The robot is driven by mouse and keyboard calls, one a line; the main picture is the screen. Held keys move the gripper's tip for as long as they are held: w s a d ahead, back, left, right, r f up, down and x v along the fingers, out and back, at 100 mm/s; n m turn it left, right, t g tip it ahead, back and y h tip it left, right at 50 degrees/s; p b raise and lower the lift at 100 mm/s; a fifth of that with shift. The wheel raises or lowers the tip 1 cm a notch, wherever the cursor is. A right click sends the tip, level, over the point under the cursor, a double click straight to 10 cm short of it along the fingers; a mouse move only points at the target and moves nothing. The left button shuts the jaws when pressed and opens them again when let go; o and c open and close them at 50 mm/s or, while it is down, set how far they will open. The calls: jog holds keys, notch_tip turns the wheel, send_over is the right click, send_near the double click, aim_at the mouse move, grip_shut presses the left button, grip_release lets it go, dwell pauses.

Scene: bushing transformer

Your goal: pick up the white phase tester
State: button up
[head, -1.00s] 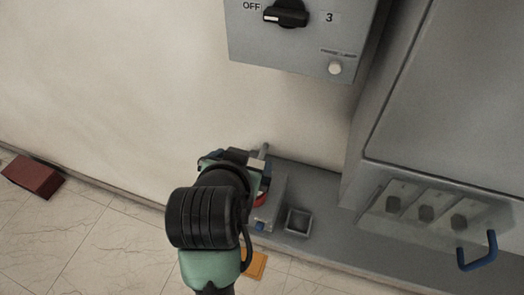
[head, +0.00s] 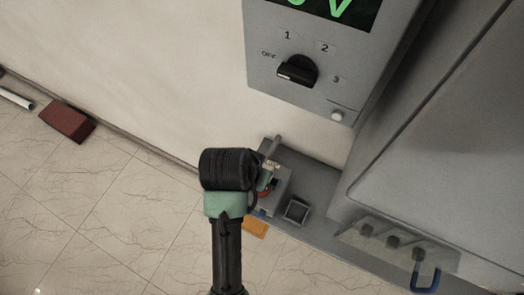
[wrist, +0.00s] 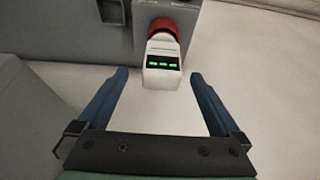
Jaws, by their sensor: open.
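The white phase tester (wrist: 162,64) shows in the wrist view as a white body with a dark display and green segments. Its upper end meets a red collar (wrist: 163,27) at a grey box. My gripper (wrist: 160,75) has its two blue fingers spread apart, one on either side of the tester's lower end, with nothing clamped. I cannot tell whether the tester's end lies at the depth of the fingertips. In the head view my wrist covers most of the gripper and the tester; a bit of red (head: 264,183) shows beside the wrist.
A grey ledge (head: 318,198) runs along the wall with a small square socket (head: 297,210) on it. A grey control panel (head: 300,70) with a black knob hangs above. A grey cabinet (head: 430,150) stands right. A red brick (head: 67,121) lies on the tiled floor at left.

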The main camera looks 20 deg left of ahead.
jog(key=x, duration=0.3)
jog(key=shift+w, duration=0.1)
jog(key=shift+p+x, duration=0.9)
jog(key=shift+x, duration=1.85)
jog(key=shift+a, duration=0.15)
grip_shut()
